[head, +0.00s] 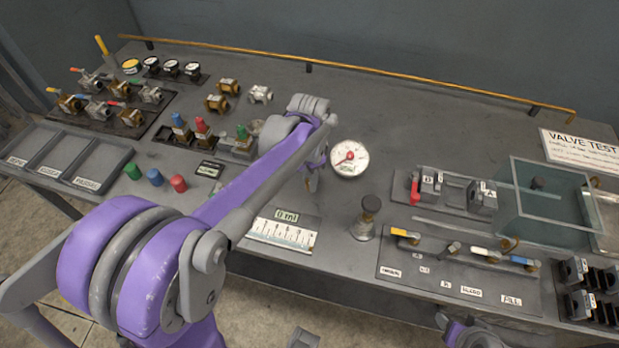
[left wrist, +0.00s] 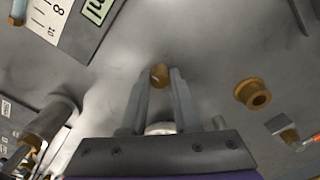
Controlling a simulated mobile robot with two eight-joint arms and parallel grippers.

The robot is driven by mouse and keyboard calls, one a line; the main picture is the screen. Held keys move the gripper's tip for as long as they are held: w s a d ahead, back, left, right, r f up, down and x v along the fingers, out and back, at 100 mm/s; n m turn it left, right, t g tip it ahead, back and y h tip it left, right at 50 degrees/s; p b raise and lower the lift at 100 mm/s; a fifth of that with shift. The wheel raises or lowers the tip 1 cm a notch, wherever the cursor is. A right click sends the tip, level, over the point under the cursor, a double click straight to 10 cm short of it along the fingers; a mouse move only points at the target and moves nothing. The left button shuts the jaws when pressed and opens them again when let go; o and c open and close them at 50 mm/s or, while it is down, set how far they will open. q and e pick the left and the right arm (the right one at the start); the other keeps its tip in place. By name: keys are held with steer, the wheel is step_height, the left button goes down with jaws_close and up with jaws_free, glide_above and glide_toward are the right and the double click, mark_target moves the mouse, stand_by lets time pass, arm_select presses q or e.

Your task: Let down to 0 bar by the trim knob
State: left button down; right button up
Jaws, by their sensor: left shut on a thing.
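A round white gauge (head: 349,158) with a red needle stands at mid-table. The needle points to the lower left; its figures are too small to read. My left gripper (head: 312,180) is just left of the gauge, pointing down, partly hidden by my arm. In the left wrist view its two fingers are close together on a small round brass piece (left wrist: 159,75). I cannot tell for sure whether this piece is the trim knob. A dark-topped knob on a metal base (head: 371,204) stands upright to the right, apart from the gripper.
A scale plate (head: 283,234) with a green display lies in front of the gripper. Coloured lever valves (head: 405,234) and a clear tank (head: 545,195) are to the right. Several valves and trays (head: 55,160) fill the left. The table behind the gauge is clear.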

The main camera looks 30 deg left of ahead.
stand_by(0.5)
arm_select(q)
steer(key=c, duration=0.6)
jaws_free()
steer(key=shift+c, duration=0.2)
step_height(320, 180, up, 11)
steer(key=p, duration=0.1)
steer(key=shift+f, duration=0.1)
steer(key=s+d+f+n+t+p, duration=0.1)
steer(key=s+d+f+n, duration=0.1)
steer(key=s, duration=0.3)
steer(key=s+d+f+n+t+p, duration=0.1)
steer(key=s+d+f+n+t, duration=0.1)
steer(key=s, duration=0.3)
steer(key=s+d+f+n+t, duration=0.2)
steer(key=s+f, duration=0.1)
steer(key=s, duration=0.2)
steer(key=shift+s+d+p, duration=0.15)
steer(key=shift+d+p, duration=0.25)
